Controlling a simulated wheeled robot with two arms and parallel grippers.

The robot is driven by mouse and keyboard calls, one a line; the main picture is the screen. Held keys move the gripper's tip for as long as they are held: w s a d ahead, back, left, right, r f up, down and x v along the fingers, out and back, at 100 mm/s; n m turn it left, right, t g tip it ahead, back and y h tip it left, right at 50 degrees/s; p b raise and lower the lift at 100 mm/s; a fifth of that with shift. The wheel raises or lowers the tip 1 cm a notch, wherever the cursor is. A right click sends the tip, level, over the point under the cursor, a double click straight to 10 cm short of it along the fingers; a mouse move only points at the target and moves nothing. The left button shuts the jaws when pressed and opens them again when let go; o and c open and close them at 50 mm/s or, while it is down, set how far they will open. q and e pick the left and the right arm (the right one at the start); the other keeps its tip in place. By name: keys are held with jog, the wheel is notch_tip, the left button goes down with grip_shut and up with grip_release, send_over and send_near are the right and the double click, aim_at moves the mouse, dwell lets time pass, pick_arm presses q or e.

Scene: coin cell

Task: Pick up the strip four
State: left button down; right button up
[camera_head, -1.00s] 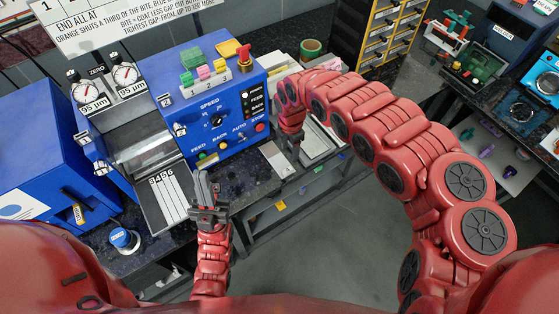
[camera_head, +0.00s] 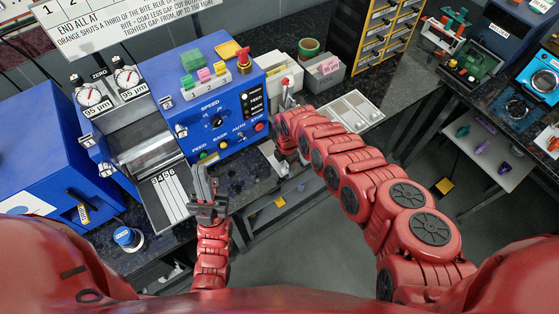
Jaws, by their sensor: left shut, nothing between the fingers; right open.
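Several narrow white strips with numbers at their upper ends lie side by side on a grey sloping plate (camera_head: 154,212) in front of the blue roller machine. Strip four (camera_head: 169,195) appears to be second from the left, though the digits are small. My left gripper (camera_head: 201,172) is shut and empty, just right of the strips and apart from them.
The blue machine (camera_head: 228,122) carries knobs, buttons and coloured blocks. A blue-capped jar (camera_head: 127,238) stands left of the plate. A white tray (camera_head: 352,108) and a grey box with a pink label (camera_head: 322,72) sit right of my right gripper. A drawer cabinet (camera_head: 382,38) stands behind.

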jog(key=shift+d+f, duration=0.1)
jog(key=shift+f, duration=0.2)
grip_shut()
jog(key=shift+r, duration=0.15)
dwell(0.3)
